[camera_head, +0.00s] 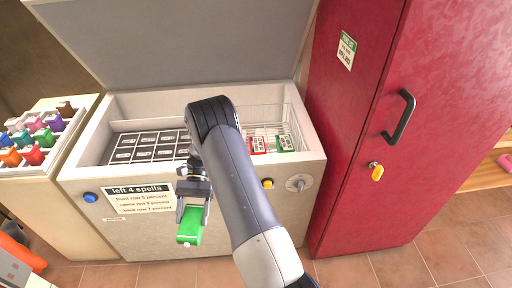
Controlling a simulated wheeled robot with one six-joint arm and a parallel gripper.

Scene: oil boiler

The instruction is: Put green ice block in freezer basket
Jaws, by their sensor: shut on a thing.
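My gripper (193,207) is shut on a green ice block (189,228) and holds it in front of the freezer's front wall, below the rim. The open chest freezer (75,172) stands behind it. My arm hides part of the middle of the freezer and the basket's left side.
Dark compartments (150,139) fill the freezer's left side. A counter at left holds several coloured blocks (33,154). A red cabinet (345,130) with a black handle (399,117) stands close at right. The freezer lid (190,40) is raised.

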